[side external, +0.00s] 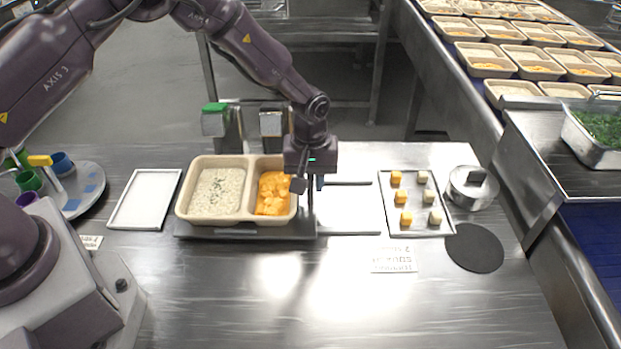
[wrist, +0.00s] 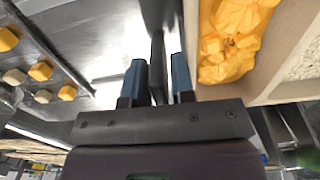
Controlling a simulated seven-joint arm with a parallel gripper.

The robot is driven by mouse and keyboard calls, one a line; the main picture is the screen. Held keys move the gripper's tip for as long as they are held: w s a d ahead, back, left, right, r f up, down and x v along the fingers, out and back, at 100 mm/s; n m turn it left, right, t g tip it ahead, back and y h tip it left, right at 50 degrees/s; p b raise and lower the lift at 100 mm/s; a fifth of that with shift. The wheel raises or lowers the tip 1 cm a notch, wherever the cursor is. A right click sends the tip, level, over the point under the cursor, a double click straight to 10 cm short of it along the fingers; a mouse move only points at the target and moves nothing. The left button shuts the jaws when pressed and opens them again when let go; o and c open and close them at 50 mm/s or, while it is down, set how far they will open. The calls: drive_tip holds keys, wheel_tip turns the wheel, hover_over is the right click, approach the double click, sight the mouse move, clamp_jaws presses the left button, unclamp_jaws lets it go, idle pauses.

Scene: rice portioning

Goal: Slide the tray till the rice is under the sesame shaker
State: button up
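The beige two-compartment tray (side external: 181,205) sits on a dark sliding carriage (side external: 205,236). White rice (side external: 218,193) with green specks fills its left compartment, and orange chunks (side external: 273,193) fill the right one. The orange food also shows in the wrist view (wrist: 228,45). Behind the tray stand a green-topped shaker (side external: 215,119) and a dark-topped shaker (side external: 271,121). The rice lies in front of the green-topped one, the orange food in front of the dark-topped one.
Carriage rails (side external: 350,232) run right, with clear table between them. A white tray (side external: 145,199) lies left.

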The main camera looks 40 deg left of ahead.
clamp_jaws()
drive_tip(key=w+d, duration=0.7)
drive_tip(key=shift+w, duration=0.15)
drive_tip(key=shift+w+d, duration=0.45)
drive_tip(key=shift+d, duration=0.1)
unclamp_jaws()
